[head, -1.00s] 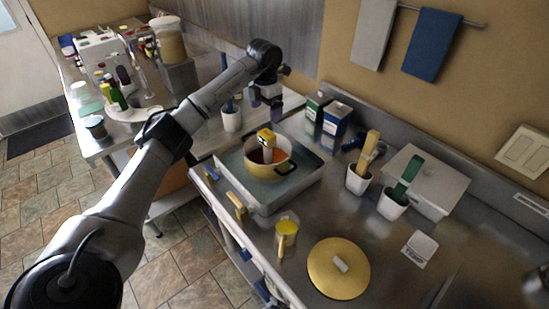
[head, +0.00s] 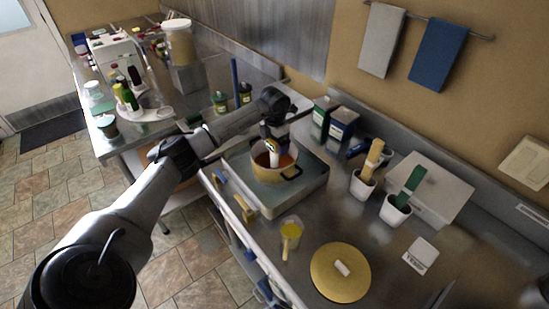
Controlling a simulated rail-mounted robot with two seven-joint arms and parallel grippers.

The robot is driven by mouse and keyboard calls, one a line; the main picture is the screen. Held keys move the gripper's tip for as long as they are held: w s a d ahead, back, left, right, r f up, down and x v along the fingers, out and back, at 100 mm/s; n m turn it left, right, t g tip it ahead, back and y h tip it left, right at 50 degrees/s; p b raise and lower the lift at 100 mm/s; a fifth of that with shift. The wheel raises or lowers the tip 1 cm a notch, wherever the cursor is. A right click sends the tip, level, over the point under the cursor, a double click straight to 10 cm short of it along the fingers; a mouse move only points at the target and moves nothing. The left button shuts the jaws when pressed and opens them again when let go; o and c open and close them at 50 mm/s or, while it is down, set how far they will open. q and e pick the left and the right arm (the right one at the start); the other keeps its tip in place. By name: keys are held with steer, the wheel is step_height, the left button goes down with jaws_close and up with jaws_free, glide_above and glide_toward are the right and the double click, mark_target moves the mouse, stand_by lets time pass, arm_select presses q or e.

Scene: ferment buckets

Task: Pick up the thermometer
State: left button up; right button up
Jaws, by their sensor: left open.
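The thermometer (head: 274,155) stands in the yellow pot (head: 262,178) on the stove and sticks up out of the reddish-brown liquid. Its pale head with a dark display shows above the rim, and its lower end is hidden in the liquid. My left gripper (head: 270,140) points down over the pot, right at the thermometer's head. It is open. The wrist and the dark fingers partly cover the head, so I cannot tell whether the fingers touch it. My right gripper is not in view.
The stove (head: 300,190) has a raised edge. White pots with utensils (head: 396,212) and cartons (head: 341,124) stand to the right and behind.

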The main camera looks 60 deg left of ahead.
arm_select(q)
steer(key=shift+f, duration=0.45)
steer(key=shift+c, duration=0.4)
steer(key=c, duration=1.4)
